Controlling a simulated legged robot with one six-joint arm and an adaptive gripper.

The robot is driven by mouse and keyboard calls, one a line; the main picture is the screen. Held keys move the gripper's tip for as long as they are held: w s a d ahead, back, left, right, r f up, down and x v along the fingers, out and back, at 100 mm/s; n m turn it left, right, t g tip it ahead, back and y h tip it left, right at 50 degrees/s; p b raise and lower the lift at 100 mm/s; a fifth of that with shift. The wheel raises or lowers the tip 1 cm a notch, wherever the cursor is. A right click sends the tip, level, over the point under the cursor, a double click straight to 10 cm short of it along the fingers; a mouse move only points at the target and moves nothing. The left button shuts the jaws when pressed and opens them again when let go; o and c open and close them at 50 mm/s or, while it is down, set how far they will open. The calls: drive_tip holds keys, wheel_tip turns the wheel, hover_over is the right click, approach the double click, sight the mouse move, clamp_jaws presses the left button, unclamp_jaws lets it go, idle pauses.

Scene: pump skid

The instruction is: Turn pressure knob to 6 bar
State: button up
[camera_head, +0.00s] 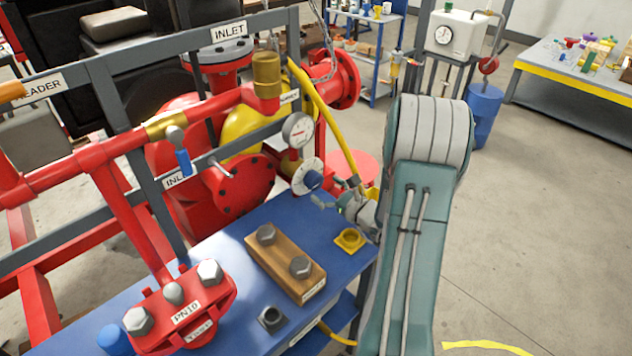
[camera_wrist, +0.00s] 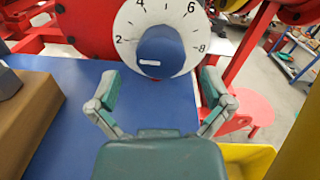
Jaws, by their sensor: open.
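The pressure knob is a blue round knob (camera_head: 314,180) on a white dial plate (camera_head: 301,168), below a pressure gauge (camera_head: 298,130). In the wrist view the knob (camera_wrist: 162,50) faces me, with a short white mark on its lower left face. The dial plate (camera_wrist: 185,20) carries the numbers 2, 4, 6 and 8. My gripper (camera_wrist: 159,78) is open and empty. Its two fingers are spread wide to the left and right, just below the knob and apart from it. In the head view my gripper (camera_head: 332,192) is beside the dial, partly hidden by my arm.
A blue bench (camera_head: 222,252) bears a wooden block with bolts (camera_head: 272,250), a yellow square socket (camera_head: 350,240) and a red PN10 flange (camera_head: 160,318). Red pipes and a grey rail (camera_head: 110,95) stand behind. A yellow hose (camera_head: 318,100) runs close to the gauge.

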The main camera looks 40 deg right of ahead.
sight(319, 183)
drive_tip(key=w, duration=0.2)
drive_tip(key=shift+w+a, duration=0.3)
drive_tip(key=shift+a, duration=0.1)
drive_tip(key=shift+w, duration=0.3)
drive_tip(key=shift+w+d, duration=0.15)
drive_tip(key=c, duration=1.1)
